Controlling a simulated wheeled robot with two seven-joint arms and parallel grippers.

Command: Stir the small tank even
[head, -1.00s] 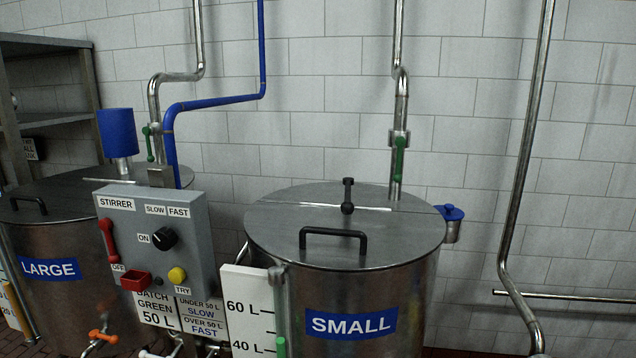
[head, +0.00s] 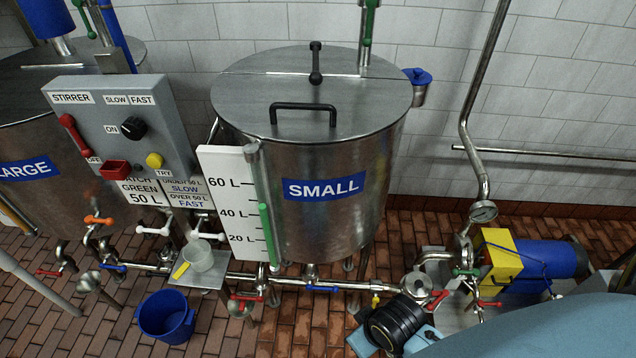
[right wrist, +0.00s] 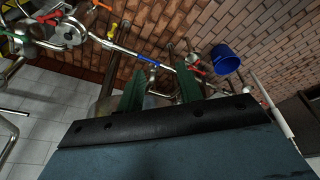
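The small tank (head: 325,225) is a steel drum with a blue SMALL label and a closed lid (head: 330,90). Its gauge board (head: 228,170) reads 20 to 60 L, with the green column (head: 267,235) ending a little above 40 L. The stirrer panel (head: 90,115) at left has a red lever (head: 74,135), a black knob (head: 133,128) by ON under SLOW/FAST, and a yellow TRY button (head: 154,160). A card says under 50 L SLOW, over 50 L FAST. In the right wrist view, my right gripper (right wrist: 162,85) has its green fingers apart and empty. My left gripper is out of view.
The large tank (head: 25,165) stands left. Pipes with several coloured valve handles run low in front of the tanks. A yellow-blue pump (head: 525,260) sits right.

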